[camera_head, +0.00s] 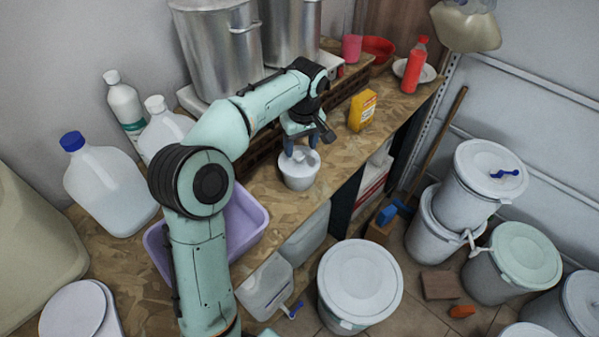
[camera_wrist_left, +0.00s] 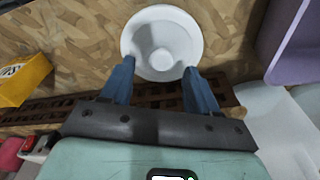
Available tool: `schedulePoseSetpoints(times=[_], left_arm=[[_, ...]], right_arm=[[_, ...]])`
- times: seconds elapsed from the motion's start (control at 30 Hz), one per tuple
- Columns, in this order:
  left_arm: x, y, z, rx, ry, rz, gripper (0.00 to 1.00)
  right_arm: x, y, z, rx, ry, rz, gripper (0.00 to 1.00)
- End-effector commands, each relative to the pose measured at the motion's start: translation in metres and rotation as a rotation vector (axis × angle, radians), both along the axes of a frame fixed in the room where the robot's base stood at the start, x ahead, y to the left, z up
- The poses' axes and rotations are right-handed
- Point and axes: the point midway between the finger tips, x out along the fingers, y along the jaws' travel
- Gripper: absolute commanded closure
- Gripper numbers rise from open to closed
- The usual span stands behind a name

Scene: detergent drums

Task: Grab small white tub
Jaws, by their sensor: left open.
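The small white tub (camera_head: 299,174) stands upright on the wooden counter, near its front edge, in the head view. In the left wrist view the tub (camera_wrist_left: 162,22) shows from above as a round white shape with a raised middle. My left gripper (camera_head: 302,146) is right above the tub in the head view, pointing down. In the left wrist view its two blue fingers (camera_wrist_left: 157,75) are apart, with their tips at the near rim of the tub. Nothing is held between them. I cannot tell whether the fingers touch the tub. My right gripper is not in view.
A yellow box (camera_head: 362,110) stands to the right of the tub. A purple basin (camera_head: 247,222) is to the left, partly behind my arm. Large metal pots (camera_head: 218,50) stand at the back. A big white drum (camera_head: 360,287) is on the floor before the counter.

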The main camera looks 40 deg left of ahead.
Motion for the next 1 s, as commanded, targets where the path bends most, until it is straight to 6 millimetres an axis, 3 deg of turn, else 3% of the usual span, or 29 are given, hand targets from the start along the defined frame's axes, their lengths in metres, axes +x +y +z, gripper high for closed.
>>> schedulePoseSetpoints(times=[0.13, 0.43, 0.6, 0.63, 1.0], left_arm=[[-0.001, 0.002, -0.021, 0.0, 0.004, 0.0, 0.4], [0.001, 0.003, -0.024, 0.0, 0.0, 0.001, 0.4], [0.001, 0.003, -0.024, 0.0, 0.0, 0.001, 0.95], [0.001, 0.003, -0.024, 0.0, 0.0, 0.001, 1.0], [0.001, 0.003, -0.023, -0.001, -0.001, 0.001, 1.0]], right_arm=[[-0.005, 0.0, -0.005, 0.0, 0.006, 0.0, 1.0], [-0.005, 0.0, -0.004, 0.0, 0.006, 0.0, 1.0], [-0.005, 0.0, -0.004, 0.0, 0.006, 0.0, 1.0], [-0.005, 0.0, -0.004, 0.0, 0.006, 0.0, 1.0], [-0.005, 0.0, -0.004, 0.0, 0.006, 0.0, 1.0]])
